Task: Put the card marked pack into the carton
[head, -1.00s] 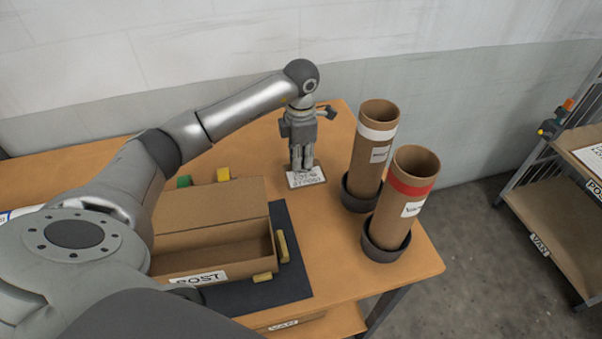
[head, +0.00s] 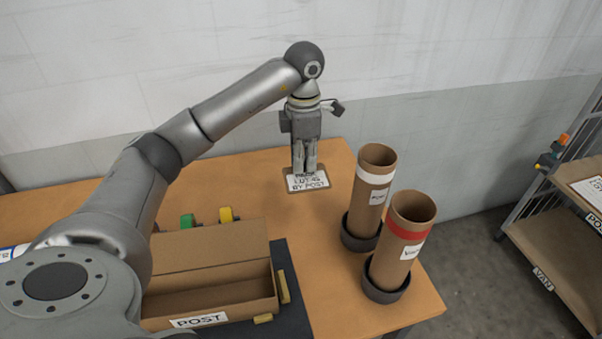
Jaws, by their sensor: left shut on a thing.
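The card (head: 308,182) is a small white-faced card on a brown backing, with printed lines that seem to read "pack", a lot number and "by post". It is at the back of the orange table. My left gripper (head: 305,170) points down with its fingers shut on the card's upper edge, partly covering the top line. I cannot tell whether the card touches the table. The carton (head: 212,303) is an open, empty-looking cardboard box labelled POST, at the front left of the card, with its flap raised at the back. My right gripper is out of view.
Two cardboard tubes, one with a white band (head: 371,190) and one with a red band (head: 403,240), stand in dark cups at the table's right. Green (head: 188,220) and yellow (head: 226,214) tape rolls are behind the carton. A shelf rack (head: 560,245) stands far right.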

